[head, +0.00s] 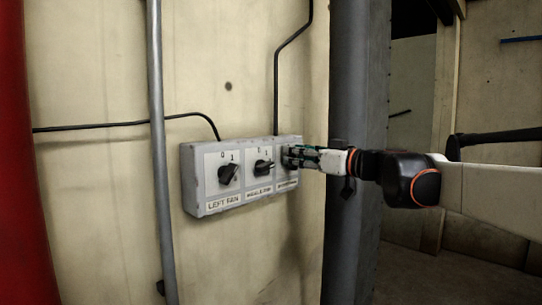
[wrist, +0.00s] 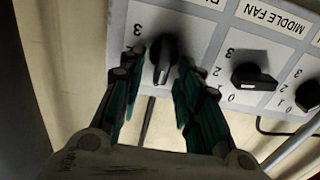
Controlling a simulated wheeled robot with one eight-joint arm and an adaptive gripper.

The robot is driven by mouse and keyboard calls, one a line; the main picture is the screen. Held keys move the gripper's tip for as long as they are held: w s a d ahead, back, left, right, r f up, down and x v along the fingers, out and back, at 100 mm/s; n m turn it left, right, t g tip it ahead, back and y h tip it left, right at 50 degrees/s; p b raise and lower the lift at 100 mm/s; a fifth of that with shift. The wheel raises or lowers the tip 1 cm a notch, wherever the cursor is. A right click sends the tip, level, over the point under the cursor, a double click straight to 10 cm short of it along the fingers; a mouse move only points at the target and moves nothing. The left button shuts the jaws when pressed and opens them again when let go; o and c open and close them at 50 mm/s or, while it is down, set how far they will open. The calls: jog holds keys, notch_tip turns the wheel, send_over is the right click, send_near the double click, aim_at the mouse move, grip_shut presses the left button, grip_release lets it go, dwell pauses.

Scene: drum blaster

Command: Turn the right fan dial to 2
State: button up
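The right fan dial is a black knob (wrist: 163,60) on a pale grey panel, with a "3" beside it in the wrist view. Its lit end points down in that picture; its other numbers are hidden. My gripper (wrist: 160,72) is open, its teal-padded fingers on either side of the knob. A narrow gap shows on each side; I cannot tell if either finger touches it. In the head view, my gripper (head: 300,155) is at the right end of the control box (head: 245,203) and mostly covers the right dial and its label.
The middle fan dial (head: 263,168) and left fan dial (head: 228,174) are beside it on the box. A vertical grey pipe (head: 158,120) stands to the left, and a dark grey post (head: 355,70) to the right. Black cables (head: 277,85) run to the box top.

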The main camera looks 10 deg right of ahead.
grip_shut()
jog(key=shift+w+d+f+m+b, duration=0.15)
jog(key=shift+d+f+m+b, duration=0.1)
jog(key=shift+m, duration=2.35)
jog(key=shift+w+d+f+m+b, duration=0.2)
jog(key=shift+d+m, duration=0.05)
jog(key=shift+m, duration=2.35)
jog(key=shift+w+d+f+m+b, duration=0.15)
jog(key=shift+d+f+m+b, duration=0.1)
jog(key=shift+m, duration=2.35)
